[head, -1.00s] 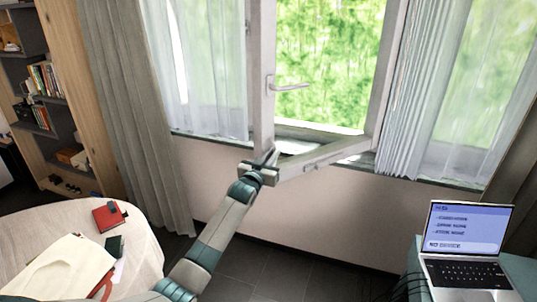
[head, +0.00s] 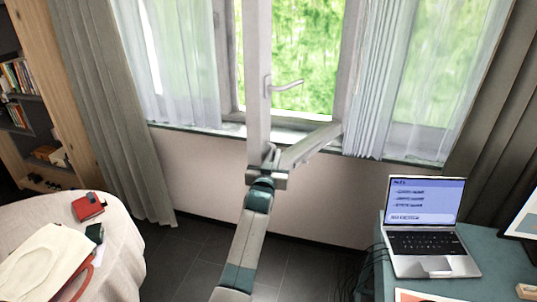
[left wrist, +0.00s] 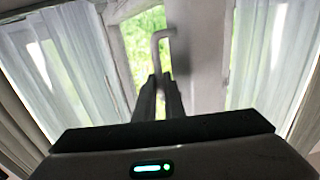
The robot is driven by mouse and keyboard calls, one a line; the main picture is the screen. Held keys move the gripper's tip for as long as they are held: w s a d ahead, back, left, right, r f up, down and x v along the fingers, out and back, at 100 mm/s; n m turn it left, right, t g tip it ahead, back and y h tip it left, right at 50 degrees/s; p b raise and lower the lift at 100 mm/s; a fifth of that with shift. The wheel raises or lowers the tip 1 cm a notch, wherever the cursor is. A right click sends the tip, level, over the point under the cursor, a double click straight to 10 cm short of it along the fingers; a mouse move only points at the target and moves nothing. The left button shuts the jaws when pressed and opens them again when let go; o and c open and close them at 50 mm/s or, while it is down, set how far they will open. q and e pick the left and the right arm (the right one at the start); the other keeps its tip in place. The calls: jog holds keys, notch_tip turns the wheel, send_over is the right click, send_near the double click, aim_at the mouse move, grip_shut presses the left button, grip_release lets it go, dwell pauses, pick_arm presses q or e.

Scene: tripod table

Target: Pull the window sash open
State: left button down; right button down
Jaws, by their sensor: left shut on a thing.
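The window sash (head: 257,60) stands swung open into the room, hinged on its right side, with its bottom rail running back to the frame. Its handle (head: 286,85) sticks out to the right, level; it also shows in the left wrist view (left wrist: 163,36). My left gripper (head: 268,168) is at the sash's lower free corner, shut on the sash edge. In the left wrist view my left gripper's fingers (left wrist: 160,92) are close together in front of the sash; the contact itself is hard to make out. My right gripper is not in view.
A desk (head: 475,285) with a laptop (head: 425,225) is at the lower right. Curtains (head: 105,110) hang on both sides of the window. The tiled floor between the tables is clear.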

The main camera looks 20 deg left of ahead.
pick_arm(q)
jog(key=shift+w+d+r, duration=0.1)
jog(key=shift+d+r, duration=0.35)
jog(key=c, duration=1.9)
grip_release()
jog(key=shift+w+f, duration=0.1)
jog(key=shift+o, duration=0.3)
jog(key=shift+w+d+f, duration=0.2)
jog(key=shift+w+f, duration=0.1)
jog(key=shift+f, duration=0.05)
jog(key=b+v, duration=0.4)
jog(key=v, duration=1.3)
jog(key=shift+s+b, duration=0.3)
jog(key=shift+s, duration=0.05)
jog(key=shift+a+f, duration=0.15)
